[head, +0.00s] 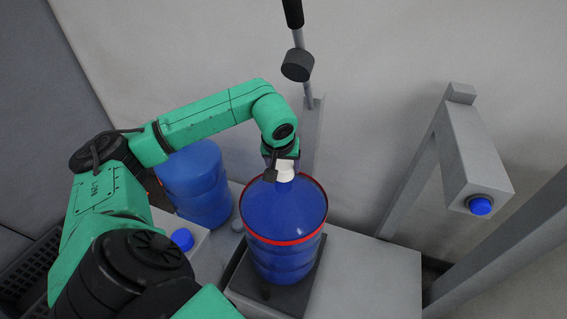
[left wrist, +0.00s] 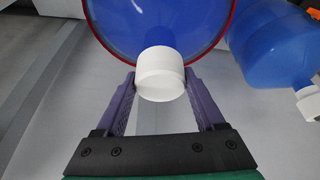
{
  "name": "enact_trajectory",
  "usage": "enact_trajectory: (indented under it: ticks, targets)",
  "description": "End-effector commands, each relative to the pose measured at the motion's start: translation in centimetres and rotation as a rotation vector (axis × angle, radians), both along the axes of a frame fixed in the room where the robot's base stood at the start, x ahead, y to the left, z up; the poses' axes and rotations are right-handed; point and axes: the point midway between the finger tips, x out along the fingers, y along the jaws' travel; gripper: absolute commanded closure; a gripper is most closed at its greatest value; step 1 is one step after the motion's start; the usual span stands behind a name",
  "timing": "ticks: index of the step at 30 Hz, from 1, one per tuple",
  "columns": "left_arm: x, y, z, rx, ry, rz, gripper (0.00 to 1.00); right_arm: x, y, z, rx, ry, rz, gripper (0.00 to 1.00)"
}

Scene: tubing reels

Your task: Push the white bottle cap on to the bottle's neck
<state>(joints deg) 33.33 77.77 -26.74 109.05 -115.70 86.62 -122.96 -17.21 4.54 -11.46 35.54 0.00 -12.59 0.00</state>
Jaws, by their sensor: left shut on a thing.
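The white cap (head: 285,172) is at the back of the top of a large blue bottle (head: 285,262). In the left wrist view the white cap (left wrist: 160,73) sits between the two purple fingers of my left gripper (left wrist: 160,88), which is shut on it. The blue bottle (left wrist: 115,18) lies just beyond the cap, and the cap hides most of the neck. I cannot tell how far the cap is over the neck. In the head view my left gripper (head: 283,162) is partly hidden by its own wrist. My right gripper is not in view.
A red ring (head: 325,212) circles the bottle, which stands on a dark plate (head: 312,290) on a grey bench (head: 385,270). A second blue bottle (head: 195,185) stands to the left. A grey frame with a blue button (head: 480,205) stands at right; a dark-gripped lever (head: 297,64) rises behind.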

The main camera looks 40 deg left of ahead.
Motion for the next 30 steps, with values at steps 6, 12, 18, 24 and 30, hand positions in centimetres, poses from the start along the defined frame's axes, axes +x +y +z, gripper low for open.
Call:
enact_trajectory:
  ticks: [6,12,18,24,30]
  targets:
    - [0.0,0.0,-0.8,0.0,0.0,0.0,0.81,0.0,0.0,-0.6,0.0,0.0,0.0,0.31]
    - [0.0,0.0,-1.4,0.001,0.001,0.0,0.81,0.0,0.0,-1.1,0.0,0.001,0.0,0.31]
    - [0.0,0.0,-1.7,0.001,0.001,0.0,0.81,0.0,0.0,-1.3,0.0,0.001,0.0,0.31]
    - [0.0,0.0,-1.7,0.001,0.001,0.0,0.21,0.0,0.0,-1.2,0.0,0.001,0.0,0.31]
    - [0.0,0.0,-1.7,0.001,0.001,0.0,0.0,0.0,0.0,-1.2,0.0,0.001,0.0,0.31]
